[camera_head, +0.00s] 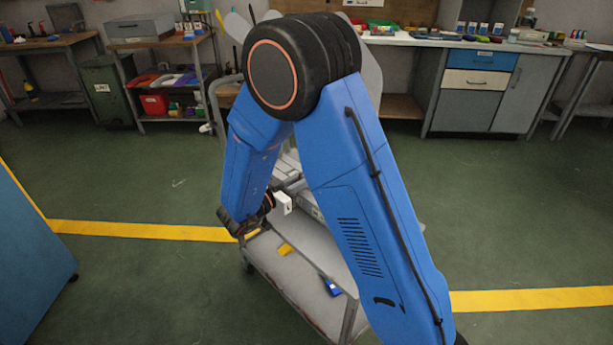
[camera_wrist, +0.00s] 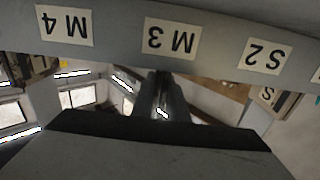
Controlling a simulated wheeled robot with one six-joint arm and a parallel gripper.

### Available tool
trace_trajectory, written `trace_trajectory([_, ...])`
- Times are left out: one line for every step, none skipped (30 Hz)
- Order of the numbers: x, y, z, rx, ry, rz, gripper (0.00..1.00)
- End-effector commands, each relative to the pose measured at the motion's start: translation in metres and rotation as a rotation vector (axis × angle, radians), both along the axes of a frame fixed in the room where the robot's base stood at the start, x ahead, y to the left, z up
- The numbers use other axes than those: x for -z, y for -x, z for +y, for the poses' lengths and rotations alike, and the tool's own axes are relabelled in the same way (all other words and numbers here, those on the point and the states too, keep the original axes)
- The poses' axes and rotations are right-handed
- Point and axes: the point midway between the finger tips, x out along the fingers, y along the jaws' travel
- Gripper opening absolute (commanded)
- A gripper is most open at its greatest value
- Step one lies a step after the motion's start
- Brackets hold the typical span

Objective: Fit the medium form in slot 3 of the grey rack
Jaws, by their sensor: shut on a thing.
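The grey rack (camera_wrist: 215,32) crosses the top of the wrist view as a bar with upside-down labels M4, M3 and S2. The M3 label (camera_wrist: 169,37) is near the middle. A broad grey piece with a dark edge (camera_wrist: 150,150) fills the bottom of the wrist view, close to the camera; I take it to be the held medium form, but its outline is cut off. In the head view the end of my arm, with my gripper (camera_head: 283,203), is low over the cart. My upper arm hides its fingertips and most of the rack. The slot opening is not clear.
The grey cart (camera_head: 290,278) carries a yellow piece (camera_head: 285,249) and a blue piece (camera_head: 332,288). Pale leaf-shaped forms (camera_head: 371,70) show behind my elbow. Benches and shelves line the back wall. A blue block (camera_head: 28,260) stands at left. The green floor around is clear.

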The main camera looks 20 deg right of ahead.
Motion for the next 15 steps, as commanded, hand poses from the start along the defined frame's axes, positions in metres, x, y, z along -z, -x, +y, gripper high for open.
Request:
trace_trajectory([0.0009, 0.0000, 0.0000, 0.000, 0.000, 0.000, 0.00])
trace_trajectory([0.0015, 0.0000, 0.0000, 0.000, 0.000, 0.000, 0.00])
trace_trajectory([0.0022, 0.0000, 0.0000, 0.000, 0.000, 0.000, 0.00])
trace_trajectory([0.0027, 0.0000, 0.0000, 0.000, 0.000, 0.000, 0.00])
trace_trajectory([0.0023, 0.0000, 0.0000, 0.000, 0.000, 0.000, 0.20])
trace_trajectory([0.0022, 0.0000, 0.0000, 0.000, 0.000, 0.000, 0.30])
trace_trajectory([0.0022, 0.0000, 0.0000, 0.000, 0.000, 0.000, 0.35])
trace_trajectory([0.0022, 0.0000, 0.0000, 0.000, 0.000, 0.000, 0.35])
trace_trajectory([0.0023, 0.0000, 0.0000, 0.000, 0.000, 0.000, 0.35])
trace_trajectory([0.0023, 0.0000, 0.0000, 0.000, 0.000, 0.000, 0.35])
trace_trajectory([0.0023, 0.0000, 0.0000, 0.000, 0.000, 0.000, 0.35])
trace_trajectory([0.0023, 0.0000, 0.0000, 0.000, 0.000, 0.000, 0.35])
trace_trajectory([0.0023, 0.0000, 0.0000, 0.000, 0.000, 0.000, 0.35])
trace_trajectory([0.0025, 0.0001, 0.0000, 0.000, 0.000, 0.000, 0.35])
trace_trajectory([0.0025, 0.0001, 0.0002, 0.000, 0.000, 0.000, 0.35])
